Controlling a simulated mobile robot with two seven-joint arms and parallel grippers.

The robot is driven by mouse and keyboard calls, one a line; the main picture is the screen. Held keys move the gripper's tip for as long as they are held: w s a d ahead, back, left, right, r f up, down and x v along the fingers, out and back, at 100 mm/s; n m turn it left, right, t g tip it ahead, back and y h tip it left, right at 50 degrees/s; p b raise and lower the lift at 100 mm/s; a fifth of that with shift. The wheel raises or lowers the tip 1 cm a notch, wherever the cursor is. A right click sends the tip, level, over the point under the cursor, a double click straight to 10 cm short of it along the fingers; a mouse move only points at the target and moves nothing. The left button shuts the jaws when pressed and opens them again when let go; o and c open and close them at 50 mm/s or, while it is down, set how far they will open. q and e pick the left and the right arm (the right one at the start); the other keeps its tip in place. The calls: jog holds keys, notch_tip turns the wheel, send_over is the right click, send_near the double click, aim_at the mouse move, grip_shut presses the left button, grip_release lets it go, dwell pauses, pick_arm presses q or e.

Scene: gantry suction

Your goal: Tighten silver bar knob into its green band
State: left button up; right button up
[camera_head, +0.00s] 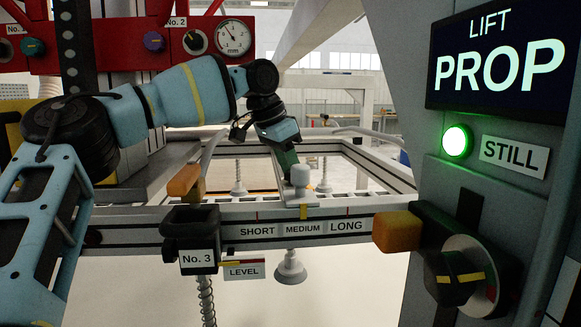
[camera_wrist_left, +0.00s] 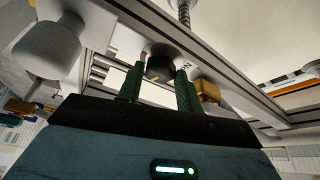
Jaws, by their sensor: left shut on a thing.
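A silver knob (camera_head: 195,42) is on the red panel, left of a round white dial (camera_head: 233,38). I make out no green band on the dial. My left gripper (camera_head: 290,168) is far from that knob, over the rail. Its fingers point down at a pale grey upright knob (camera_head: 300,180) near the MEDIUM label. In the left wrist view my left gripper (camera_wrist_left: 159,88) has its two green fingers on either side of a dark, shadowed round knob (camera_wrist_left: 160,67). This looks like the same rail knob. My right gripper is out of view.
The red panel (camera_head: 100,62) also has purple (camera_head: 154,41) and green (camera_head: 33,46) knobs.

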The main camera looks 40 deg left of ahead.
pick_arm(q)
jog(key=shift+r+m, duration=0.1)
jog(key=shift+m, duration=0.3)
jog(key=o, duration=1)
jog(key=shift+v, duration=3.9)
jog(key=shift+a, duration=0.1)
